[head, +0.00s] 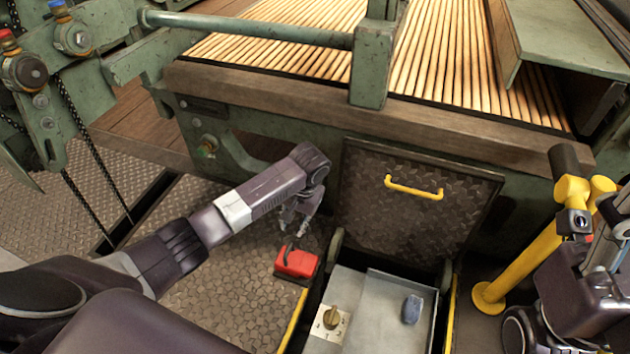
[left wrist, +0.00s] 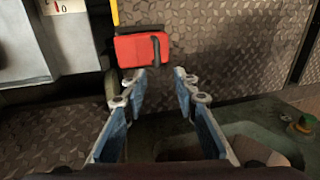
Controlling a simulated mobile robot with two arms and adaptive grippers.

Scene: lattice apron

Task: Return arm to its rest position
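My left arm reaches in from the left in the head view. Its gripper (head: 297,218) hangs down over the plated floor, close to a red block with a dark handle (head: 296,264). In the left wrist view the gripper's two blue-padded fingers (left wrist: 160,77) are apart with nothing between them. The red block (left wrist: 138,50) lies beyond the fingertips there, clear of both. My right arm (head: 585,280) is at the right edge of the head view, partly cut off; the state of its fingers cannot be made out.
An open floor hatch with a raised lid (head: 400,215) and yellow handle (head: 413,188) stands right of the left gripper. The recess holds a brass knob (head: 332,317) and a blue-grey lump (head: 412,309). A yellow post (head: 525,265) stands near my right arm. Floor at left is clear.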

